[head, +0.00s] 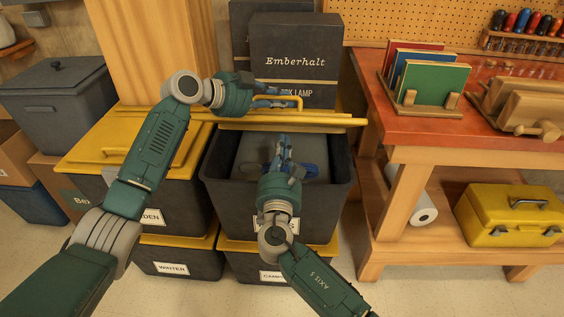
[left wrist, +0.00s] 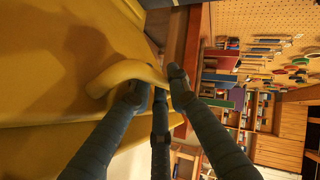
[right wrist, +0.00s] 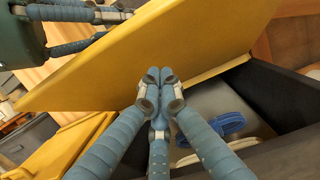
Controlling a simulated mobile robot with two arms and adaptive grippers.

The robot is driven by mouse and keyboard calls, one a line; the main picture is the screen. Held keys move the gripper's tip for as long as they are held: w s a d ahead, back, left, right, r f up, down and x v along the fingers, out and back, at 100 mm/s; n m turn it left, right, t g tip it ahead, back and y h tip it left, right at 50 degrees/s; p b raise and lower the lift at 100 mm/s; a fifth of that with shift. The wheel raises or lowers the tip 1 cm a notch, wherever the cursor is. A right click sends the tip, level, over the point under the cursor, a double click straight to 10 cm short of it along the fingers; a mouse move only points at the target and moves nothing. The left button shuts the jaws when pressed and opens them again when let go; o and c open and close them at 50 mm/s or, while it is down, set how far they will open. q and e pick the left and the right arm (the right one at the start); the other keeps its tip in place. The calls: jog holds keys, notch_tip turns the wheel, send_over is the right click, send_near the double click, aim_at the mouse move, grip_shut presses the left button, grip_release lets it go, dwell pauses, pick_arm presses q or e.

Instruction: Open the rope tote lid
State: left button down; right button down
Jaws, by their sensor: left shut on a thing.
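The rope tote (head: 335,192) is a dark grey bin standing open in the middle of the head view; its front label is partly hidden by my right arm. Its yellow lid (head: 335,122) is raised steeply at the back and seen nearly edge-on. My left gripper (head: 284,99) is shut on the lid's yellow handle (left wrist: 118,73), with fingers around it in the left wrist view. My right gripper (head: 283,143) is above the tote opening, its fingers drawn together. In the right wrist view its fingertips (right wrist: 158,75) are before the lid; contact is unclear. Blue rope (right wrist: 227,124) lies inside.
A closed yellow-lidded tote (head: 105,140) stands left, beside a wooden post (head: 150,50). Dark Emberhalt boxes (head: 295,50) stand behind the lid. A workbench (head: 400,121) with a yellow toolbox (head: 510,213) below is at right. More totes are stacked underneath.

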pick_arm(q)
jog(key=shift+r, duration=0.1)
pick_arm(e)
jog(key=shift+w+r, duration=0.6)
jog(key=shift+r, duration=0.3)
